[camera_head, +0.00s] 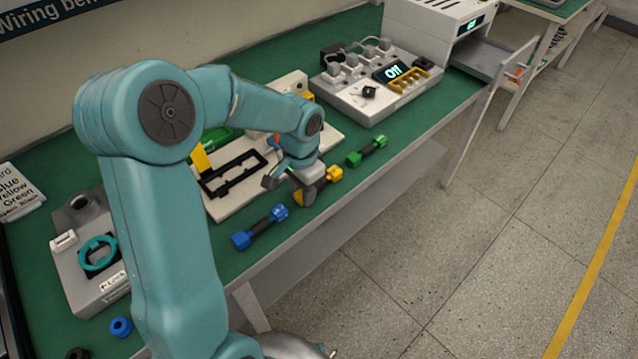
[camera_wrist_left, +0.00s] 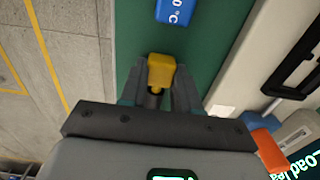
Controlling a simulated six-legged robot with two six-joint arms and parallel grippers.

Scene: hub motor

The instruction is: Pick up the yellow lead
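The yellow lead (camera_head: 333,174) lies on the green bench top near its front edge, partly hidden by my left gripper in the head view. My left gripper (camera_head: 289,189) is low over the bench at the lead, its fingers apart. In the left wrist view, a yellow end of the lead (camera_wrist_left: 161,69) shows just beyond and between the fingertips (camera_wrist_left: 158,92), with a dark part behind it. I cannot tell whether a finger touches it. My right gripper is not in view.
A blue lead (camera_head: 260,227) and a green lead (camera_head: 367,151) lie on either side along the front edge. A pale board with a black frame (camera_head: 232,173) is behind. A grey unit with an "Off" display (camera_head: 392,72) stands further back.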

